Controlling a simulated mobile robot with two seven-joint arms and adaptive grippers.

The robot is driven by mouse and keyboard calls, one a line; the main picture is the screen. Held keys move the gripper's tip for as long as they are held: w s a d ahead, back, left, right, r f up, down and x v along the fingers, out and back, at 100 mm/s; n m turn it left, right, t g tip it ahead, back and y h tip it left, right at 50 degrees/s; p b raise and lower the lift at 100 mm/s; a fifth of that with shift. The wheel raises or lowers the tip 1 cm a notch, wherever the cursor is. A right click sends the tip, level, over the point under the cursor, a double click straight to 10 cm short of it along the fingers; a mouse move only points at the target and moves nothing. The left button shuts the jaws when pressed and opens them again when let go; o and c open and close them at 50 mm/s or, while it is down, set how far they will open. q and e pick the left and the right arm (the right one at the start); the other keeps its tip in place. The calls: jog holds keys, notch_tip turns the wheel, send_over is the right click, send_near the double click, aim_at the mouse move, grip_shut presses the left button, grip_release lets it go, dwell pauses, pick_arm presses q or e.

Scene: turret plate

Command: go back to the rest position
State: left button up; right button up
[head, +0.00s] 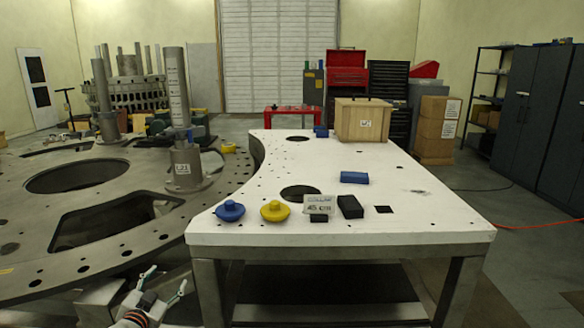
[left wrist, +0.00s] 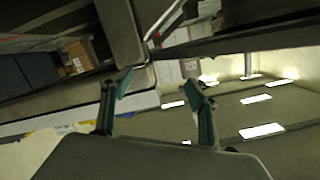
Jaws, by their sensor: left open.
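My left gripper (head: 166,279) is at the bottom left of the head view, low in front of the turret plate (head: 60,254) and left of the white table's leg. Its two fingers are apart with nothing between them. In the left wrist view the open fingers (left wrist: 157,88) also show, with green pads and an empty gap, and the picture is tilted. My right gripper is in neither view.
The white table (head: 340,215) carries a blue knob (head: 230,211), a yellow knob (head: 275,211), a dark block (head: 350,206), a blue block (head: 354,177) and a wooden box (head: 362,120). A metal post (head: 178,110) stands on the turret plate.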

pick_arm(q)
jog(key=s+d+f+g+h, duration=0.1)
jog(key=s+d+f, duration=0.4)
jog(key=s+f, duration=0.3)
jog(key=s+d+f+g+h, duration=0.15)
jog(key=s+d+f, duration=0.25)
jog(key=s+f, duration=0.45)
jog(key=s+d+f+g, duration=0.1)
jog(key=s+d, duration=0.2)
jog(key=s, duration=0.7)
jog(key=s+d+f+g, duration=0.1)
jog(key=s+d, duration=0.3)
jog(key=s, duration=0.7)
jog(key=shift+s+f+n+g, duration=0.2)
jog(key=shift+f+n+g, duration=0.2)
jog(key=shift+f, duration=0.35)
